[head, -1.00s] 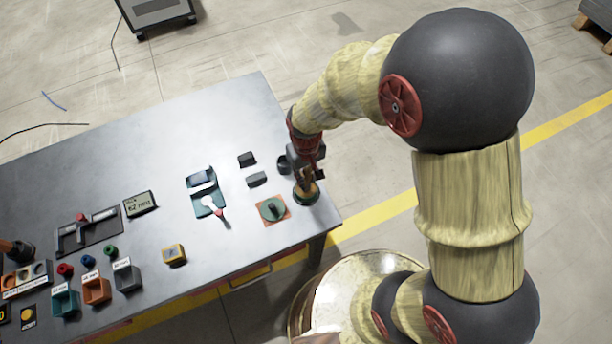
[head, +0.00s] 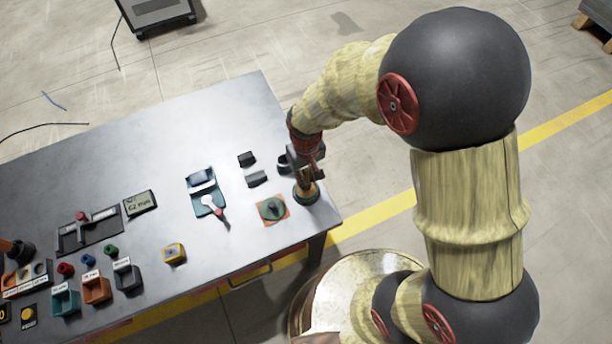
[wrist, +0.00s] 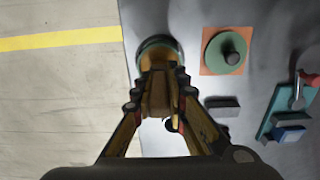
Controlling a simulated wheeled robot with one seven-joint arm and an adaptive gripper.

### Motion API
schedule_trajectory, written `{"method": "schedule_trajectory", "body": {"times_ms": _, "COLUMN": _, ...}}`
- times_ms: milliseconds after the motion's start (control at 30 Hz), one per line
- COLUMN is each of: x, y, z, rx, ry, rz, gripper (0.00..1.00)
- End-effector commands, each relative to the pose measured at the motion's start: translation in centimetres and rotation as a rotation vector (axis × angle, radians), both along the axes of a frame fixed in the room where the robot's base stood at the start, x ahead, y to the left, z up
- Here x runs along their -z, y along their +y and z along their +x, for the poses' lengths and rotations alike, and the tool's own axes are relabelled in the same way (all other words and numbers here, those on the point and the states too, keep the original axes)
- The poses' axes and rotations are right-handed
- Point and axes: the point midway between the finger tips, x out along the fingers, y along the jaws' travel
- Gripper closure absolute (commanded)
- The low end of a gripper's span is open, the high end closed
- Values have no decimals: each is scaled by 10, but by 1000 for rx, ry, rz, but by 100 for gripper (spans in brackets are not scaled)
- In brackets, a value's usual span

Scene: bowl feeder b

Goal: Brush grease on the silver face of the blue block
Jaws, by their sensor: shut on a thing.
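My gripper (head: 307,163) is at the table's right end, shut on a brown brush handle (wrist: 159,92) that stands over a round green pot (head: 306,196). The pot also shows in the wrist view (wrist: 158,43); the brush's lower end is hidden there. The blue block (head: 199,175) sits in a teal clamp fixture (head: 207,208) left of my gripper, with a pale silver face beside the blue. The block also shows in the wrist view (wrist: 290,134), at the lower right. A clamp lever with a red tip (head: 218,212) is in front of it.
A green disc with a dark knob (head: 272,208) lies on an orange square left of the pot. Two dark grey blocks (head: 257,179) lie between fixture and gripper. A dark ring-like part (head: 284,165) is beside my gripper. Bins and a gauge display (head: 140,203) stand farther left.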

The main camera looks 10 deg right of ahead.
Motion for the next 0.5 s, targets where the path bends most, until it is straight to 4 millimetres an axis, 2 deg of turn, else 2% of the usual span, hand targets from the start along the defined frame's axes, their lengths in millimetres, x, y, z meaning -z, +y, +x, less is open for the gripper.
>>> {"method": "schedule_trajectory", "body": {"times_ms": 300, "x": 1, "y": 0, "z": -1, "rx": 0, "ry": 3, "rz": -1, "gripper": 100}}
{"method": "schedule_trajectory", "body": {"times_ms": 500, "x": -11, "y": 0, "z": -1, "rx": 0, "ry": 2, "rz": -1, "gripper": 100}}
